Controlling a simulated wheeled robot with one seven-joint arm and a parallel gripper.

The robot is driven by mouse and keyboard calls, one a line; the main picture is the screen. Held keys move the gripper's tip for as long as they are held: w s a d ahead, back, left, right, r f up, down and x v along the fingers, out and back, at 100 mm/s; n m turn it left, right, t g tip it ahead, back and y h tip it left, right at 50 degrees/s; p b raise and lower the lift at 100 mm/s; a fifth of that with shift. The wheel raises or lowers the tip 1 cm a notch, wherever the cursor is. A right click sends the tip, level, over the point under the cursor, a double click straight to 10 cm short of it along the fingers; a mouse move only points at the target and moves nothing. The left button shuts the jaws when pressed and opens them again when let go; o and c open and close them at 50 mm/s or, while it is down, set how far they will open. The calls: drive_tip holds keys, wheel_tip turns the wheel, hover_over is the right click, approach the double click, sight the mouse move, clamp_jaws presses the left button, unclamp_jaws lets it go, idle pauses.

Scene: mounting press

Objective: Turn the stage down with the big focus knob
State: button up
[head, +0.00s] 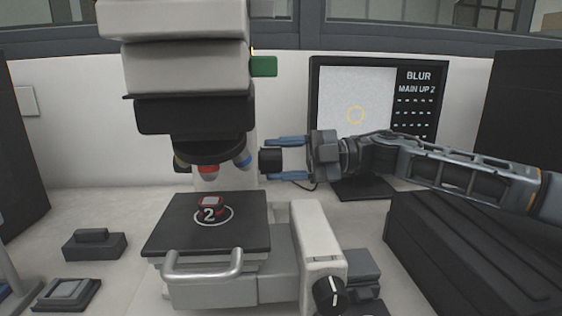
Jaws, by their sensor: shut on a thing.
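The microscope (190,65) stands left of centre, with its objective turret (208,150) above the stage. The stage (170,232) is a flat black plate with a gap below the objectives. A sample marked 2 (210,212) lies on it inside a white ring. A dark round knob (269,162), seemingly the big focus knob, sticks out at the right of the microscope column. My gripper (275,160) reaches in from the right and is shut on this knob, one blue finger above it and one below. The knob's face is turned away, so its angle cannot be read.
A monitor (425,110) behind my gripper reads "BLUR" and "MAIN UP 2". A smaller dial (329,294) with a white mark sits on the front block. A grey handle (203,268) juts out below the stage. A black ribbed box (480,255) stands at right.

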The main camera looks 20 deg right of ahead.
drive_tip(key=shift+r, duration=0.15)
drive_tip(key=o, duration=1)
drive_tip(key=shift+d, duration=0.1)
drive_tip(key=shift+b+v, duration=0.3)
drive_tip(key=shift+v, duration=3.55)
